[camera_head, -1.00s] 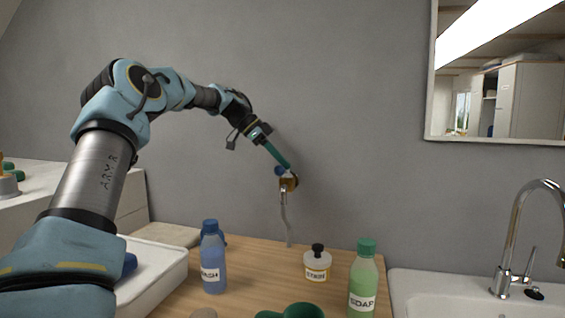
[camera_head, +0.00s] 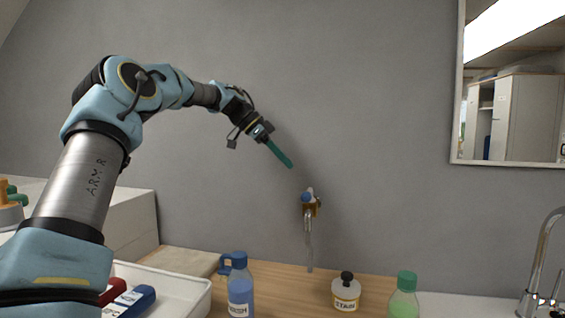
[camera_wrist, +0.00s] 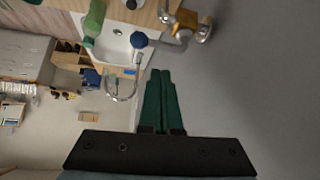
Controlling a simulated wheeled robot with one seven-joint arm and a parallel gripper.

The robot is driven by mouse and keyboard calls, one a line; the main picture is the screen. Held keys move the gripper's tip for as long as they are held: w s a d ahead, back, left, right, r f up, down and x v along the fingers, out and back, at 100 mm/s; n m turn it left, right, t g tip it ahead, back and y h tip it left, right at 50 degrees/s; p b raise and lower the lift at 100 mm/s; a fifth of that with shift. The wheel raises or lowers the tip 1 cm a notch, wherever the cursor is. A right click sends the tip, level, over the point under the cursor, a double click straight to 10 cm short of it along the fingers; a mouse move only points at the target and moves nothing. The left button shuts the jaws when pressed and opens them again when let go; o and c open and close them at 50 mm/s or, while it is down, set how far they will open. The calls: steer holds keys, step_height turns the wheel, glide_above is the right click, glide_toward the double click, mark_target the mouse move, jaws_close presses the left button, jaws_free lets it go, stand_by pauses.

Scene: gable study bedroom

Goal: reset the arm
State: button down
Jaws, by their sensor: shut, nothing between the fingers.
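My arm reaches up from the lower left and bends over to the right in the head view. My gripper (camera_head: 289,163) is at its end, with green fingers pointing down and to the right. The fingers lie together and hold nothing. In the wrist view my gripper (camera_wrist: 160,74) shows its two fingers side by side. A brass wall tap with a blue knob (camera_head: 309,203) is just below and right of the fingertips in the head view, apart from them. The tap (camera_wrist: 190,26) also shows beyond the fingertips in the wrist view.
A wooden counter (camera_head: 285,290) holds a blue bottle (camera_head: 240,290), a stain jar (camera_head: 345,292) and a green bottle (camera_head: 404,300). A white tray (camera_head: 185,292) with red and blue items is at left. A mirror (camera_head: 515,80) hangs at right, above a chrome faucet (camera_head: 541,262).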

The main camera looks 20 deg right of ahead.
steer(key=s+a+f+n+t+y, duration=0.25)
steer(key=a+f+n, duration=0.25)
steer(key=a+f, duration=0.3)
steer(key=s+a+f+n+t+y, duration=0.1)
steer(key=s+a+f+n+y, duration=0.25)
steer(key=a+f+n, duration=0.45)
steer(key=s+a+f+n+y, duration=0.1)
steer(key=s+a+f+n, duration=0.2)
steer(key=s+a, duration=0.4)
steer(key=s+a+f+n+t, duration=0.1)
steer(key=s+a+f+n, duration=0.3)
steer(key=s+a, duration=0.4)
steer(key=a+n, duration=0.1)
steer(key=a, duration=0.5)
steer(key=shift+s+a+f+y, duration=0.15)
steer(key=shift+s+y, duration=0.15)
steer(key=shift+y, duration=0.1)
